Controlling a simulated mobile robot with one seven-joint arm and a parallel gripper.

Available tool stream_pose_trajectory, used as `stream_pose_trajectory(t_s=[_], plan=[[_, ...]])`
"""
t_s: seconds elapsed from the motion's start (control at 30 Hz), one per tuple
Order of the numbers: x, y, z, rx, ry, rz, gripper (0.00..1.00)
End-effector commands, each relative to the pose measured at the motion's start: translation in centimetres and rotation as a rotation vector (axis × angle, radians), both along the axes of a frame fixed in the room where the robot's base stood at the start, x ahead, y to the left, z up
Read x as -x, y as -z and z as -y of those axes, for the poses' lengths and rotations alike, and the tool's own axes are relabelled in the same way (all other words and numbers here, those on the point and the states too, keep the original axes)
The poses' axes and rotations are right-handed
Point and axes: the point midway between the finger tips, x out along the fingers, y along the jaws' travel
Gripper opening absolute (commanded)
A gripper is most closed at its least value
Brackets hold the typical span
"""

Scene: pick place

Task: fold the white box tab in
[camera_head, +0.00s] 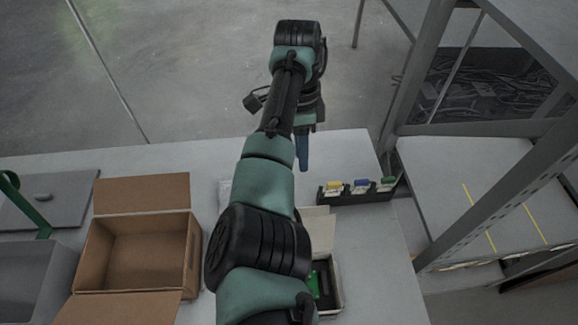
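A small white box (334,268) stands on the table, right of my arm and partly hidden behind it. A pale tab (320,229) stands out from its far side, its left part covered by my arm. A green item (314,284) on a dark bed shows inside the box. My arm reaches over the table, and my gripper (303,152) hangs near the table's far edge, beyond the box and apart from the tab. Only a narrow blue finger shows, so I cannot see its opening or anything held.
An open, empty cardboard box (145,250) stands left of my arm. A black holder (357,193) with yellow, blue and green pieces is near the right far edge. A grey bin (32,285) sits at left. A metal rack (470,205) stands at right.

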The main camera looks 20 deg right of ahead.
Motion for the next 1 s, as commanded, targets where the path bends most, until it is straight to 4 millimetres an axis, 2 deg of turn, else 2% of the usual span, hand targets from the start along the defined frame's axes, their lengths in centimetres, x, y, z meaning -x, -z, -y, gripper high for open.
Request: stream_pose_trajectory(t_s=[0.03, 0.17, 0.27, 0.47, 0.73, 1.0], plan=[[0.6, -1.7, -0.8, -0.026, 0.017, -0.047, 0.34], [1.8, -2.5, -2.1, -0.061, 0.051, -0.128, 0.34], [2.2, -2.4, -2.5, -0.071, 0.059, -0.155, 0.34], [3.0, 0.2, -2.8, -0.072, 0.063, -0.162, 0.34], [4.7, 5.4, -3.3, -0.072, 0.061, -0.16, 0.34], [5.8, 8.8, -3.6, -0.074, 0.061, -0.158, 0.34]])
